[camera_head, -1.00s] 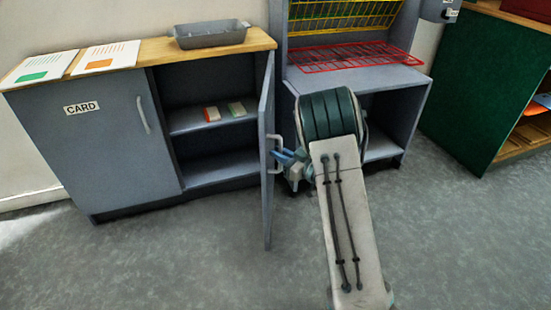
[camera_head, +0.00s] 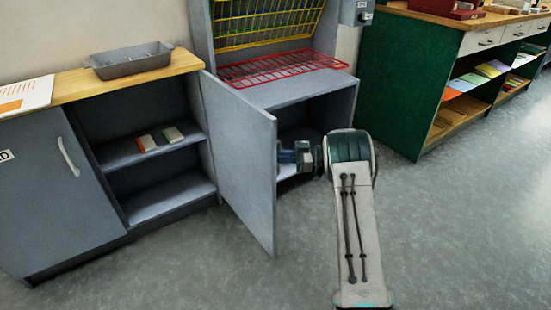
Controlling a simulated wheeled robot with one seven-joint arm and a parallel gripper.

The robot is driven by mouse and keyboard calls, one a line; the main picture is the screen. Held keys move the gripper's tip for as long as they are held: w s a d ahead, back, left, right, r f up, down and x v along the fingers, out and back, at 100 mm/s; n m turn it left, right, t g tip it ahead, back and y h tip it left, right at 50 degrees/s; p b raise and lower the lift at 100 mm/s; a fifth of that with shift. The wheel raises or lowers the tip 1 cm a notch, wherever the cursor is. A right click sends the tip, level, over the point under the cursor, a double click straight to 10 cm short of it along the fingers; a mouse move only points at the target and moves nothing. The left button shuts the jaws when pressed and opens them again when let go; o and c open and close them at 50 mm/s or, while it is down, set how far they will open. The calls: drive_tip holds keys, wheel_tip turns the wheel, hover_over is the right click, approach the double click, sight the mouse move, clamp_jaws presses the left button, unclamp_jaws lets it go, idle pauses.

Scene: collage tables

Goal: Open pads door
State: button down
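The grey cabinet door (camera_head: 240,165) stands wide open, swung out from the right side of the low grey cabinet (camera_head: 100,232). Its inner face is toward me, and the handle on its outer face is mostly hidden behind its free edge. My gripper (camera_head: 287,156) is at that free edge, on the outer side by the handle. Its fingertips are partly hidden by the door, so I cannot tell whether they are closed on the handle. Inside the cabinet, two small pads (camera_head: 160,138) lie on the middle shelf.
A grey tray (camera_head: 131,61) sits on the wooden top. The left cabinet door (camera_head: 55,200) is shut. A grey stand with a red wire rack (camera_head: 280,68) is behind my gripper. A green shelf unit (camera_head: 400,75) stands at right. The floor in front is clear.

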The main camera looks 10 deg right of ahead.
drive_tip(key=shift+w+d, duration=0.35)
drive_tip(key=shift+d, duration=0.1)
drive_tip(key=shift+d, duration=0.1)
drive_tip(key=c, duration=1.6)
unclamp_jaws()
drive_tip(key=shift+o, duration=0.2)
drive_tip(key=shift+d, duration=0.1)
drive_tip(key=s+d+p, duration=0.1)
drive_tip(key=d+p, duration=0.2)
drive_tip(key=d, duration=1)
drive_tip(key=shift+d, duration=0.35)
